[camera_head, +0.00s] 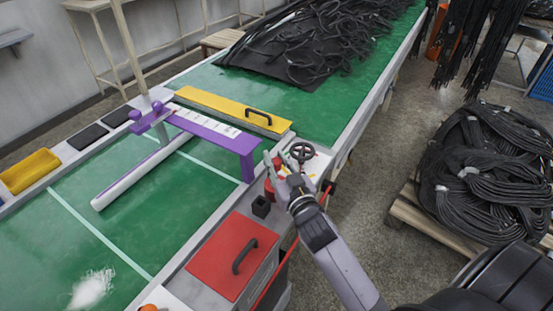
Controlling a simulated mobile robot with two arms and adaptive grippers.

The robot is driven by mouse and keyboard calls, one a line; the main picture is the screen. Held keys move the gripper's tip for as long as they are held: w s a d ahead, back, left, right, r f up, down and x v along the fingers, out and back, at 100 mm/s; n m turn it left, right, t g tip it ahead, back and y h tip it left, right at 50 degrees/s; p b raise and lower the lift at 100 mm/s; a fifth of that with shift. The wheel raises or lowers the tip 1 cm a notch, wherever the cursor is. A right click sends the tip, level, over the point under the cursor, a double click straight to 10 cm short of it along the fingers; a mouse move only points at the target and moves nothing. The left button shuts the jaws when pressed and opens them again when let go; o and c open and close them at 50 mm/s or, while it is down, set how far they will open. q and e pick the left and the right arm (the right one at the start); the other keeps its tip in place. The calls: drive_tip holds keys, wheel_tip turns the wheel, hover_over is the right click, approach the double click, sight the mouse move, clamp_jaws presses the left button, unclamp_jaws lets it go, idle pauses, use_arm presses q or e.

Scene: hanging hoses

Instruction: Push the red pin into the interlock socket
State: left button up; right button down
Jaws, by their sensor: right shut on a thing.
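My right gripper (277,163) reaches in from the lower right over the table's near edge. It is shut on the red pin (269,188), which shows as a small red piece by the fingers and is partly hidden by them. A small black block with a dark opening (261,206), which looks like the interlock socket, stands just below and left of the pin. The pin appears apart from it, but the gap is hard to judge. My left gripper is not in view.
A dark handwheel (301,152) stands close behind the gripper. A purple frame (215,133) and a yellow cover with a handle (230,109) are to its left. A red cover (232,254) lies in front. Black hoses (330,40) lie on the green table.

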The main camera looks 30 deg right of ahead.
drive_tip(key=shift+f, duration=0.25)
idle(0.3)
drive_tip(key=shift+p, duration=0.6)
idle(1.2)
drive_tip(key=shift+f+b, duration=1.9)
drive_tip(key=shift+f, duration=0.8)
drive_tip(key=c, duration=1.3)
unclamp_jaws()
drive_tip(key=shift+s, duration=0.15)
drive_tip(key=s, duration=0.7)
drive_tip(key=s+a, duration=0.1)
drive_tip(key=s, duration=0.3)
drive_tip(key=shift+s, duration=0.35)
